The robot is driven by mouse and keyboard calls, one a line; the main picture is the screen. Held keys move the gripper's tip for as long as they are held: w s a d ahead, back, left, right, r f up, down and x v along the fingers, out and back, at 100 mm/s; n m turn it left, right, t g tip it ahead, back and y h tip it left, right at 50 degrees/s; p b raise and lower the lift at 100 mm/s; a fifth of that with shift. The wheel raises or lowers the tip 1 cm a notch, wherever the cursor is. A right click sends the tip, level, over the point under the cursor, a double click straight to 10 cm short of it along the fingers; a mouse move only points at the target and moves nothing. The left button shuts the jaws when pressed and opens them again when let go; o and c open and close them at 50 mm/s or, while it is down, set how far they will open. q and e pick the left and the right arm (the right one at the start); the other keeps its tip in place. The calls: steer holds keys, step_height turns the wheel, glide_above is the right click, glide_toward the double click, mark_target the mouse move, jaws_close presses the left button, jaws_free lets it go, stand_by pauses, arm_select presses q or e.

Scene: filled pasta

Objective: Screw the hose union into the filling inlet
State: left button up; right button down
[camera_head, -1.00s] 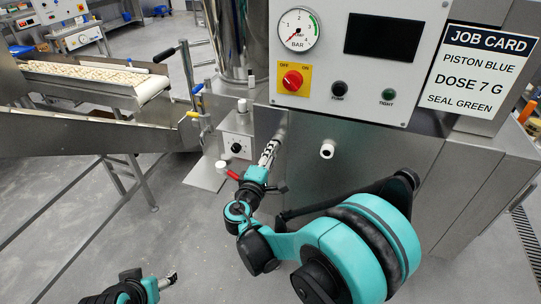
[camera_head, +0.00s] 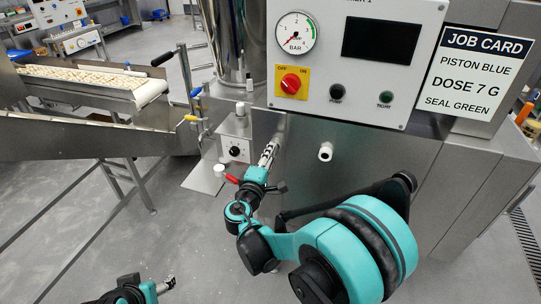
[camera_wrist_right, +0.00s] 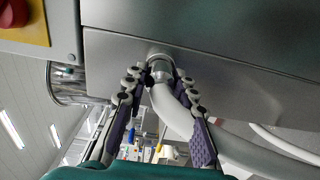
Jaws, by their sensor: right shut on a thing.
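The metal hose union (camera_wrist_right: 160,70) sits at the end of a white hose (camera_wrist_right: 180,112) in the right wrist view. It is up against the filling inlet (camera_wrist_right: 158,58) on the machine's steel face; I cannot tell how far the thread is in. My right gripper (camera_head: 271,146) is at the machine's front, and its fingers are on both sides of the union in the wrist view, shut on it. The inlet and union are hidden by the gripper in the head view. My left gripper (camera_head: 167,285) is low at the left, away from the machine; its jaw state is unclear.
Above is the control panel with a pressure gauge (camera_head: 295,33), red switch (camera_head: 291,84) and dark TIGHT lamp (camera_head: 385,97). A white stub (camera_head: 326,152) sticks out right of my right gripper. A job card (camera_head: 474,70) is at the right. A conveyor (camera_head: 95,85) stands left.

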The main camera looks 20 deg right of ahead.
steer(key=c, duration=0.9)
jaws_free()
stand_by(0.4)
steer(key=v, duration=0.7)
stand_by(0.4)
